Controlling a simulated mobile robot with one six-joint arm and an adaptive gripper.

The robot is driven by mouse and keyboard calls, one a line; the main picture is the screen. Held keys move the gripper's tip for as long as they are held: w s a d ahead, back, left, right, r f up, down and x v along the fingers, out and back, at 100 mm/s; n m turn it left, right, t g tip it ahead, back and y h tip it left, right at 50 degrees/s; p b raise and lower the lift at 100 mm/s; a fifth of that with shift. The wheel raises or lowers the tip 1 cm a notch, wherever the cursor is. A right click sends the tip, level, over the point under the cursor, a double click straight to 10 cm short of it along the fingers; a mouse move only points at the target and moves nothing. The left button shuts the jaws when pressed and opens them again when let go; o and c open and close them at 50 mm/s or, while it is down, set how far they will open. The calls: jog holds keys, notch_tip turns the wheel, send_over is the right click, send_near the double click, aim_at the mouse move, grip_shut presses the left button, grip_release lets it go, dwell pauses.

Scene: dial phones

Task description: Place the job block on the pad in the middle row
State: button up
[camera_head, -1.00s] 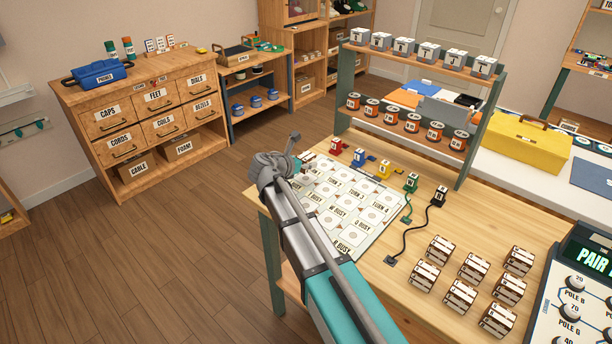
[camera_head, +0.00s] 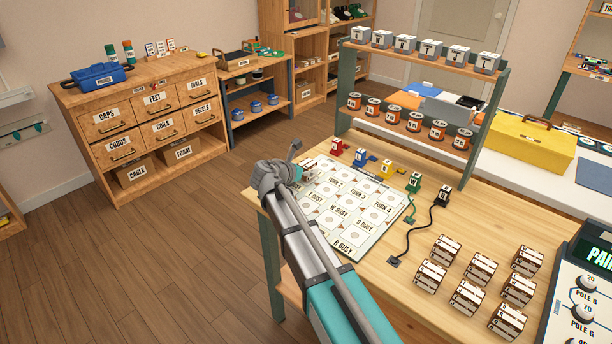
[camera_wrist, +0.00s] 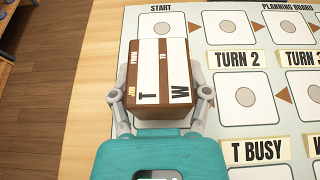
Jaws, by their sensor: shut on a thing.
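The job block (camera_wrist: 155,75) is brown with white faces; it reads JOB, FROM, TO, T and W in the wrist view. My gripper (camera_wrist: 160,88) is shut on it, a finger on each side. The block is over the left edge of the planning board (camera_wrist: 305,168), beneath START; I cannot tell whether it touches the board. A white pad (camera_wrist: 247,100) with a grey disc lies right of the block, above the T BUSY label. In the head view my gripper (camera_head: 297,172) is at the board's far left corner, where the arm mostly hides the block.
Coloured plugs (camera_head: 361,157) stand behind the board (camera_head: 372,243), and black and green cables run along its right side. Several brown-and-white blocks (camera_head: 467,297) stand in rows to the right. A rack (camera_head: 440,155) with spools rises at the table's back.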

jog(key=shift+f, duration=0.25)
jog(key=o, duration=1.3)
jog(key=shift+r, duration=0.15)
jog(key=shift+s+a+r, duration=0.25)
jog(key=shift+s, duration=0.2)
jog(key=p+v, duration=0.4)
jog(key=v, duration=0.5)
jog(key=shift+s+a+r, duration=0.15)
jog(key=shift+a+r, duration=0.05)
jog(key=shift+s+a+r+p, duration=0.15)
jog(key=shift+s+a+p, duration=0.15)
jog(key=shift+s+a, duration=0.15)
